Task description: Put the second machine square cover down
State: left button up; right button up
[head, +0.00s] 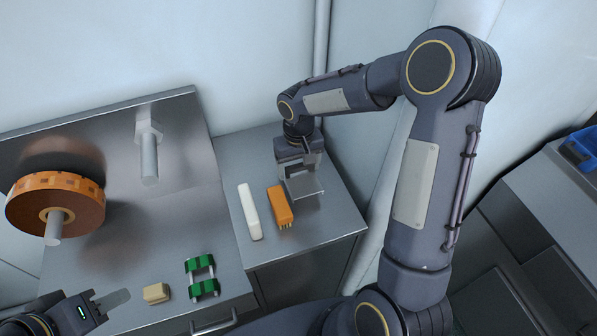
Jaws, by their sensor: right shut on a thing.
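My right gripper (301,170) points down over the right-hand metal cabinet top, beside an orange block. It is shut on a small grey square cover (307,188). The cover lies roughly flat under the fingers, at or just above the cabinet top; I cannot tell whether it touches. The fingers hide part of it. My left gripper (114,300) is at the lower left, over the front of the left metal bench. It shows edge-on, so its opening is unclear.
The orange block (279,207) and a white bar (249,212) lie left of the cover on the cabinet top (311,244). The left bench holds a tan block (156,293), a green-ended frame (202,277), an orange roll (54,203) and a bare spindle (149,158).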

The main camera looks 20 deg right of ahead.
aim_at(299, 174)
notch_tip(299, 174, down, 3)
jog(key=shift+w+f, duration=0.1)
jog(key=shift+f, duration=0.05)
jog(key=shift+f, duration=0.2)
jog(key=o, duration=1.1)
jog(key=shift+r, duration=0.1)
